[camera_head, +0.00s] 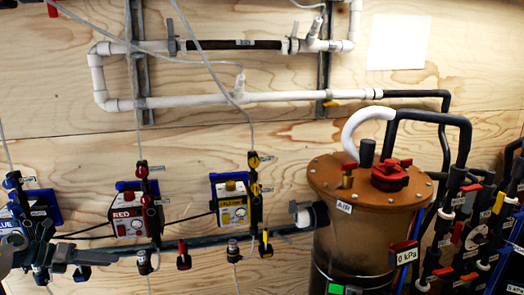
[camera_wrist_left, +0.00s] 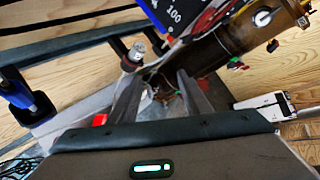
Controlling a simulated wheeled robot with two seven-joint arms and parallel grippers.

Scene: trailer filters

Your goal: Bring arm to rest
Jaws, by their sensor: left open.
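My left gripper (camera_head: 88,254) is at the lower left of the head view, in front of the wall near the blue-labelled unit (camera_head: 12,240). In the left wrist view its two dark fingers (camera_wrist_left: 160,92) stand apart with nothing held between them. Behind the fingertips there are small parts and wires that I cannot make out clearly. My right gripper is in neither view.
The red-labelled unit (camera_head: 127,222) and yellow-labelled unit (camera_head: 233,208) hang on the plywood wall with valves and thin hoses. A brown tank (camera_head: 350,240) stands right of centre. A dark valve cluster (camera_head: 470,230) fills the right edge. White pipes (camera_head: 260,97) run above.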

